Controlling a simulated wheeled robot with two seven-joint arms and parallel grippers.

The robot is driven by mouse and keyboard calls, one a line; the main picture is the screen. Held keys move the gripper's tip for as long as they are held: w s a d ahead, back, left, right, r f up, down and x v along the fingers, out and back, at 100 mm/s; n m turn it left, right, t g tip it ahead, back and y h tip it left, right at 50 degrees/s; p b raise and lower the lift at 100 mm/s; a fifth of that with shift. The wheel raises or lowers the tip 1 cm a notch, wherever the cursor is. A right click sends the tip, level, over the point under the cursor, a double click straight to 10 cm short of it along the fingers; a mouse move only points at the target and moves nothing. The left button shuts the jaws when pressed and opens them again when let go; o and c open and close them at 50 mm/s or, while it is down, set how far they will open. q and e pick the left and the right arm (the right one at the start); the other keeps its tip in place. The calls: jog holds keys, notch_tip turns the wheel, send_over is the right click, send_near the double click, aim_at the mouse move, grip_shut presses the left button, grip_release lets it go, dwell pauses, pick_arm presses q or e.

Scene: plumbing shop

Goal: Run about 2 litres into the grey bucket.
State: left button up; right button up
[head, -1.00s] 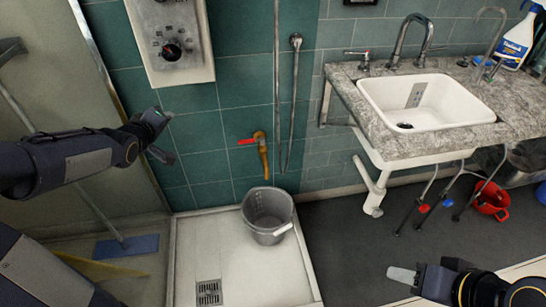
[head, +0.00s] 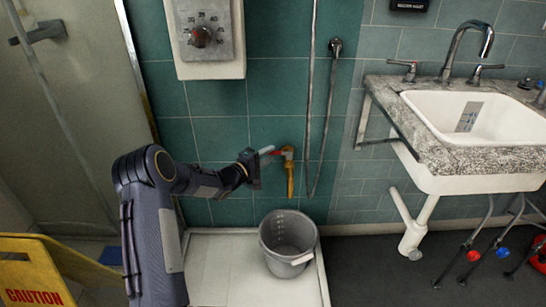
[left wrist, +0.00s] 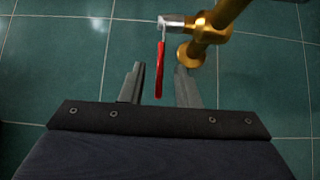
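A brass tap (head: 289,172) with a red lever (head: 283,151) is on the teal tiled wall, its spout pointing down. The grey bucket (head: 289,238) stands upright on the white shower tray below the spout; its visible inside looks empty. No water shows running. My left gripper (head: 262,158) is at the lever's left. In the left wrist view, its fingers (left wrist: 160,74) are open on either side of the red lever (left wrist: 160,66), with gaps to both; the brass tap body (left wrist: 210,32) is just beyond at the upper right. My right gripper is out of view.
A white sink (head: 475,122) in a stone counter is at the right. A hose (head: 330,110) hangs beside the tap. A control box (head: 206,36) is on the wall above. A yellow caution sign (head: 35,272) stands at the lower left.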

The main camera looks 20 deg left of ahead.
pick_arm(q)
jog(key=shift+x, duration=1.1)
jog(key=shift+c, duration=0.2)
grip_shut()
